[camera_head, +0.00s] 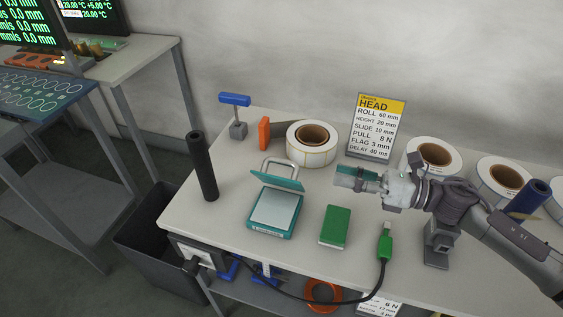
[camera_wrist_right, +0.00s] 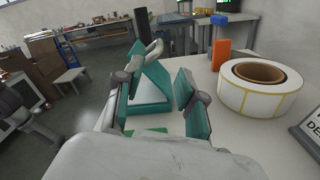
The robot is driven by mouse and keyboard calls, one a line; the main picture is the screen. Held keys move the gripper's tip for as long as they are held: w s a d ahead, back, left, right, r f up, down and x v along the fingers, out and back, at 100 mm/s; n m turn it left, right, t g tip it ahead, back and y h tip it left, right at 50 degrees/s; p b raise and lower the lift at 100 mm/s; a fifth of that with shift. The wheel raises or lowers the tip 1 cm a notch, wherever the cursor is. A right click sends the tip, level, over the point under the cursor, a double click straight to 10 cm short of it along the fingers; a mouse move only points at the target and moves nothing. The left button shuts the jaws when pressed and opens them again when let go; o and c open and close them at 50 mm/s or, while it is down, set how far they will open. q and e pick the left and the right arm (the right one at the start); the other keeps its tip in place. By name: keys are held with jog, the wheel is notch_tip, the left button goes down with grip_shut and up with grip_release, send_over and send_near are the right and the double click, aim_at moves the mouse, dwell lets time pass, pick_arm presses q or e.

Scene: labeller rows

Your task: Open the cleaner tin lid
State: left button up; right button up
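The cleaner tin (camera_head: 270,234) is a teal box with a pale inside face, on the bench left of centre. Its teal lid (camera_head: 276,181) stands tilted up at the back edge, with a grey loop handle (camera_head: 279,164) on it. The lid (camera_wrist_right: 158,77) and handle (camera_wrist_right: 150,52) also show in the right wrist view, beyond the fingers. My right gripper (camera_head: 352,177) is to the right of the tin, apart from the lid. Its two teal-padded fingers (camera_wrist_right: 153,90) are spread, with nothing held between them. My left gripper is not in view.
A green box (camera_head: 335,227) and a green-ended cable (camera_head: 385,243) lie right of the tin. A label roll (camera_head: 312,136), an orange block (camera_head: 264,133) and a sign (camera_head: 376,127) stand behind. A dark post (camera_head: 202,165) stands left. More rolls (camera_head: 434,150) are at right.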

aim_at(288, 162)
jog(key=p+x, duration=0.3)
jog(key=x, duration=0.9)
jog(key=shift+a, duration=0.2)
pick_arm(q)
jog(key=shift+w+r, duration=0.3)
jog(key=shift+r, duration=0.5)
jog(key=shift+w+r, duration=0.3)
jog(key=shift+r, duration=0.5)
pick_arm(e)
jog(key=shift+x, duration=0.75)
jog(key=shift+f, duration=0.1)
jog(key=shift+c, duration=0.2)
jog(key=shift+d, duration=0.1)
grip_shut()
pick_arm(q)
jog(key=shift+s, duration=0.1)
